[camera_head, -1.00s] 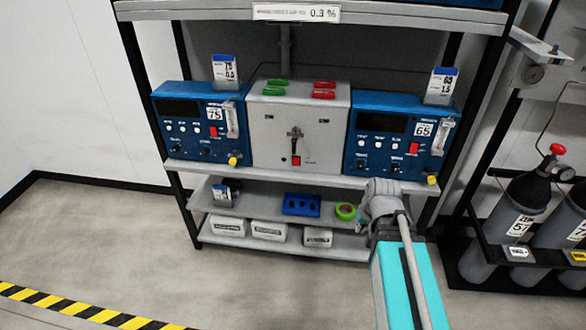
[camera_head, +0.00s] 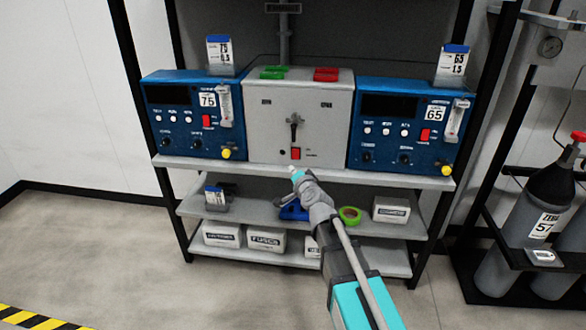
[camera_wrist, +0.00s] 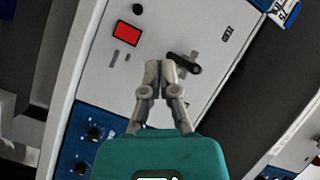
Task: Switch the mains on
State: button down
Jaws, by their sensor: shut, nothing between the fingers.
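A grey box (camera_head: 299,98) stands on the shelf between two blue panels. Its front carries a dark lever (camera_head: 295,122) and, below that, a red switch (camera_head: 295,154) with a small black button to its left. The wrist view shows the same lever (camera_wrist: 184,64) and red switch (camera_wrist: 127,33), seen rotated. My gripper (camera_head: 296,174) is in front of the box, just below the red switch in the head view. In the wrist view its closed fingertips (camera_wrist: 160,67) appear between switch and lever, nearer the lever. Whether they touch the box cannot be told. The fingers hold nothing.
Blue panels (camera_head: 193,116) and (camera_head: 404,125) flank the box, with upright cards behind them. Below are a green tape roll (camera_head: 350,216), a blue block and white boxes (camera_head: 391,209). Gas cylinders (camera_head: 528,220) stand at the right. The floor at left is clear.

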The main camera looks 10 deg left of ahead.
aim_at(295, 151)
jog(key=w+a+f+m+t+h+b, duration=0.2)
jog(key=f+m+h+b, duration=0.4)
jog(key=m+b, duration=0.3)
jog(key=shift+w+f+m+t+h, duration=0.15)
jog(key=shift+w+m+t+h, duration=0.55)
jog(key=shift+m+t, duration=0.5)
jog(key=w, duration=0.4)
jog(key=w+r+p, duration=0.1)
jog(key=w, duration=0.8)
jog(key=shift+w+d+r, duration=0.25)
jog(key=shift+w+r, duration=0.1)
jog(key=shift+w+r+p, duration=0.15)
jog(key=shift+w+p, duration=0.15)
jog(key=shift+p, duration=0.05)
jog(key=shift+s, duration=0.15)
